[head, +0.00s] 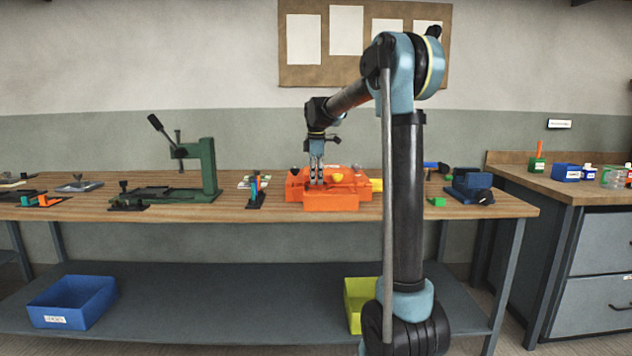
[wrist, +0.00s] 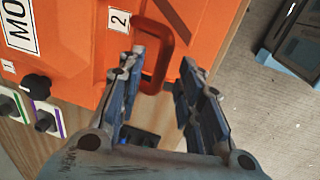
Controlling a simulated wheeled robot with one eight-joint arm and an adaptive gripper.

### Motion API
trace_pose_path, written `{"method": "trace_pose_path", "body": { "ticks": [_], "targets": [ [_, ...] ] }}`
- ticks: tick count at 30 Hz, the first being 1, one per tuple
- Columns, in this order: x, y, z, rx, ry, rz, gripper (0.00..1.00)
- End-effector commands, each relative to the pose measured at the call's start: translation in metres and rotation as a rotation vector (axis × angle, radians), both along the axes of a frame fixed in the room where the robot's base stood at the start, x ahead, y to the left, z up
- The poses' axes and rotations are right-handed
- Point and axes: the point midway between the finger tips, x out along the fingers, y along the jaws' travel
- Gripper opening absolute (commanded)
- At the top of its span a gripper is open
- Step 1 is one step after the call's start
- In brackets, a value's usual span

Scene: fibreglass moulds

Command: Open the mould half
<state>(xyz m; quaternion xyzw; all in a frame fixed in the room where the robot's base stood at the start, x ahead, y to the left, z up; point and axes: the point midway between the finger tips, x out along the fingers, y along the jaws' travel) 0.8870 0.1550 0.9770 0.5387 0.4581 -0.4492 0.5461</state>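The orange mould (head: 330,201) sits on the wooden workbench, with a yellow part and dark knobs on its top. It fills the upper left of the wrist view (wrist: 75,55), with labels reading "MO", "1" and "2". A darker red-orange loop handle (wrist: 155,83) stands out from its edge beside the "2" label. My gripper (wrist: 163,58) is open, its fingers pointing at the handle, which shows between the two fingertips; I cannot tell whether they touch. In the head view my gripper (head: 316,166) points down at the mould's front part, and the handle is not distinct.
A green lever press (head: 205,170) stands to the left on the bench. A blue clamp-like device (head: 468,184) and a small green block (head: 437,202) lie to the right. A dark knob (wrist: 36,86) and coloured-edged blocks sit beside the mould. A blue bin (head: 72,300) is on the lower shelf.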

Motion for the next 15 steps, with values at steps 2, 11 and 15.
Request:
{"method": "trace_pose_path", "body": {
  "ticks": [2, 11, 15],
  "targets": [
    [0.0012, -0.0001, -0.0067, 0.0, 0.0, 0.0, 0.33],
    [0.0023, 0.0, -0.013, 0.0, 0.0, 0.0, 0.33],
    [0.0023, 0.0, -0.0129, 0.0, 0.0, 0.0, 0.26]
  ]
}}
